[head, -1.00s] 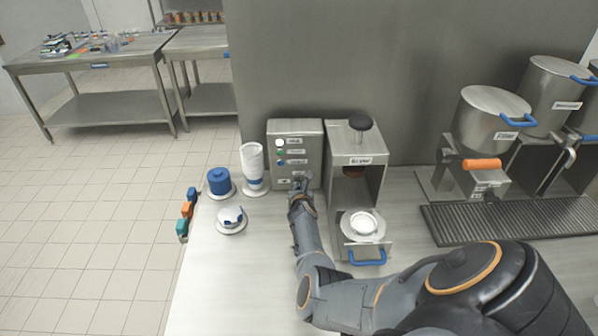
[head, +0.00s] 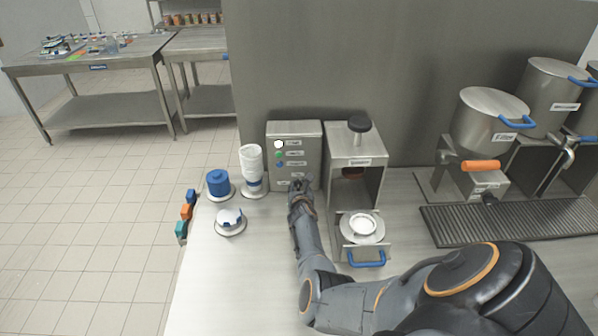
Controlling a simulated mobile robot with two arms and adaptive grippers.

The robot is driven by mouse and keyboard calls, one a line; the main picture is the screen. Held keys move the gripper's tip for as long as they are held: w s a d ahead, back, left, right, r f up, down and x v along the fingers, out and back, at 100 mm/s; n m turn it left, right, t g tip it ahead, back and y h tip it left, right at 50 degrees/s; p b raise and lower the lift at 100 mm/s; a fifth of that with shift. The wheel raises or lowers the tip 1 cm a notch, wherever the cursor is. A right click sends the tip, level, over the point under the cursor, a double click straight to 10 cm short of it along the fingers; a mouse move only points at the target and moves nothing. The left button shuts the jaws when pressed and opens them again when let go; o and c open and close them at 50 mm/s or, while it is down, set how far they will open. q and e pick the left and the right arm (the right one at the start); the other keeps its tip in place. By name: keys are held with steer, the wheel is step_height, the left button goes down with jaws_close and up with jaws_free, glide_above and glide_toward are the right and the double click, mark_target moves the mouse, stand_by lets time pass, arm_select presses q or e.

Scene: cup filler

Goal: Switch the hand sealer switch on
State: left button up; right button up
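The hand sealer (head: 343,145) is a steel housing with a black knob on top and a tray with a blue handle pulled out in front. Left of it stands a steel control box (head: 305,133) with white, green and blue round indicators and small labels. My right gripper (head: 298,185) is at the lower front of this box, where a switch would be hidden behind it. Its fingers are too small and covered to tell their opening or whether they touch. My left gripper is not in view.
A stack of white cups (head: 251,162), a blue cylinder (head: 219,183) and a white-and-blue round item (head: 230,220) stand on the left counter. The sealer tray (head: 350,228) juts out right of my forearm. Metal pots (head: 488,115) stand over a drain grate (head: 500,220) at right.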

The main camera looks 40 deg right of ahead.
steer(key=shift+s+d+r, duration=0.15)
steer(key=shift+s+r, duration=0.15)
steer(key=shift+s, duration=0.15)
steer(key=shift+s+r, duration=0.1)
steer(key=shift+s, duration=0.1)
steer(key=shift+s+a, duration=0.15)
steer(key=shift+a, duration=0.35)
steer(key=v, duration=1)
steer(key=shift+a, duration=0.35)
